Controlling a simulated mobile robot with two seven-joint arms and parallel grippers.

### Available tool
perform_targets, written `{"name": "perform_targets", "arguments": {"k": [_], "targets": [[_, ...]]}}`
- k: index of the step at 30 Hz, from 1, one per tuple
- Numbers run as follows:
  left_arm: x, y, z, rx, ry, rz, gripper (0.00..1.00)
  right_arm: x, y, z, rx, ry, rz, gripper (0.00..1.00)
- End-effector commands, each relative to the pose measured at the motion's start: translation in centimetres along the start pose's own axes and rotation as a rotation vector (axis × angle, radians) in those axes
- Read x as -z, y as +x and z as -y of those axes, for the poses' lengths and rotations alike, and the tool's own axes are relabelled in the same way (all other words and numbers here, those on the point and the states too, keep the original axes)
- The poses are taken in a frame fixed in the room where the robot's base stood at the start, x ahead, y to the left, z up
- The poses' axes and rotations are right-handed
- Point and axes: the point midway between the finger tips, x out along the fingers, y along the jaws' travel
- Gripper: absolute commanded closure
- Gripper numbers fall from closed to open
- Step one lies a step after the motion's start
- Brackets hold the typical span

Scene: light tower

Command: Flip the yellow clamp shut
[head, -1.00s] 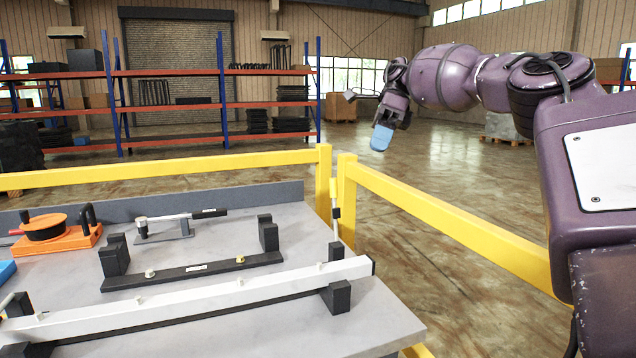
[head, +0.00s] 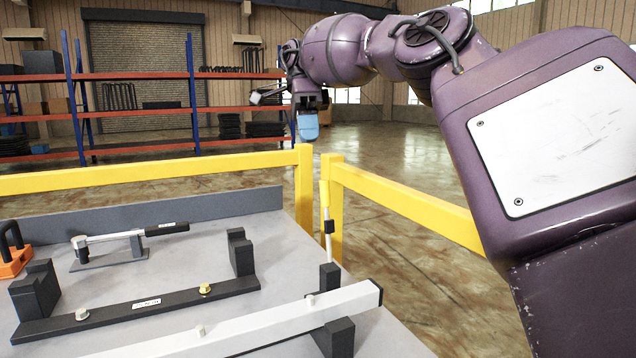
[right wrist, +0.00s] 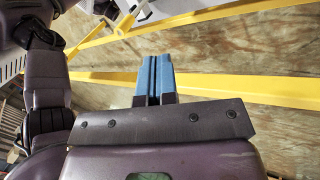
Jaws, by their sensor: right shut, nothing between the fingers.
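The yellow clamp shows its yellow handle (head: 324,194) standing upright at the table's far right corner, with a pale rod and a black sleeve below it. Its lower end is by a black block behind the white bar. My right gripper (head: 308,127) hangs with blue fingers pointing down, above and slightly left of the handle in the picture and apart from it. Its blue fingers (right wrist: 155,76) are together and empty in the right wrist view. My left gripper is not in view.
Yellow guard rails (head: 408,208) run behind and beside the grey table (head: 200,240). A white bar (head: 255,322) lies across the front on black blocks. A black bar (head: 150,306), a black-handled clamp (head: 130,238) and an orange item (head: 14,264) lie further left.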

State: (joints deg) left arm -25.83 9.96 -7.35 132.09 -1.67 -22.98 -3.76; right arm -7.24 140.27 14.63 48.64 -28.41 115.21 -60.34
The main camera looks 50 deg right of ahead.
Motion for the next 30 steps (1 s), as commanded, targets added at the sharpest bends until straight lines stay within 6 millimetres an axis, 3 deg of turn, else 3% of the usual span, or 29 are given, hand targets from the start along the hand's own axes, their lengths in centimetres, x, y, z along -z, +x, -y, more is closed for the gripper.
{"name": "perform_targets", "arguments": {"k": [8, 14, 23, 30], "targets": [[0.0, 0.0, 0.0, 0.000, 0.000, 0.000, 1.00, 0.1, 0.3, 0.1, -0.002, 0.000, 0.002, 1.00], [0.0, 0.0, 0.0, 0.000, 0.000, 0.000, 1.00, 0.1, 1.8, 0.1, -0.006, -0.001, 0.004, 1.00], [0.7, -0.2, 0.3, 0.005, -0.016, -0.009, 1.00, 0.2, 5.3, -0.3, -0.001, -0.002, 0.004, 1.00], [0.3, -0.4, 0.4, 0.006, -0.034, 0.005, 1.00, 0.2, 9.4, -0.2, -0.001, -0.002, 0.003, 1.00]]}}
